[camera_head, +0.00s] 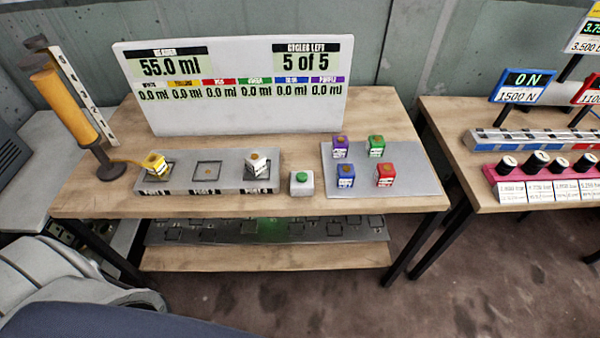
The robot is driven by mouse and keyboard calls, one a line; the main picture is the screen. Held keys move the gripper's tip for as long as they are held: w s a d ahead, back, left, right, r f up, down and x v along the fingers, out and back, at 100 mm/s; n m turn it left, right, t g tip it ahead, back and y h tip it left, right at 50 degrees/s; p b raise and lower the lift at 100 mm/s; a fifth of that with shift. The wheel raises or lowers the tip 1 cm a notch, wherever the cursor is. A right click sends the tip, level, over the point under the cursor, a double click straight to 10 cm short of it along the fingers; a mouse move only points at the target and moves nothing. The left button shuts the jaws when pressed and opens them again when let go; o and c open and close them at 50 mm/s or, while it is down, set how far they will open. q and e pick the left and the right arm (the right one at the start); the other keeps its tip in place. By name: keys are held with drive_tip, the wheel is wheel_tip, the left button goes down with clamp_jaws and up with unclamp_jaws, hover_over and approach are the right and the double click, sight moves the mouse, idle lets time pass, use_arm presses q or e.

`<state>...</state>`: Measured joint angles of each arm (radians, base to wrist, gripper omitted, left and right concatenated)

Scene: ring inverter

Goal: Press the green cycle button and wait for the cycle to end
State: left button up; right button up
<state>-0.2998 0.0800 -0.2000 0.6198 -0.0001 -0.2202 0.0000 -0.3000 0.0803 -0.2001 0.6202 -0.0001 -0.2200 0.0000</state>
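The green cycle button (302,177) sits on top of a small pale grey box (301,187) near the front edge of the wooden table, right of the grey dock strip (225,186). A yellow block (155,164) sits in the strip's left slot and a white block (257,164) in its right slot; the middle slot (207,169) is empty. The display board (235,112) behind reads 55.0 ml and "CYCLES LEFT 5 of 5", with 0.0 ml under each colour. No gripper shows in this view. Nothing touches the button.
Purple (340,147), green (376,146), blue (346,176) and red (385,176) blocks stand on a grey mat (363,192) at right. A yellow cylinder (62,106) on a stand is at left. A second table (470,205) is at far right. The table front around the button is clear.

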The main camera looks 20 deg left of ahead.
idle(0.4)
use_arm(q)
clamp_jaws()
idle(1.4)
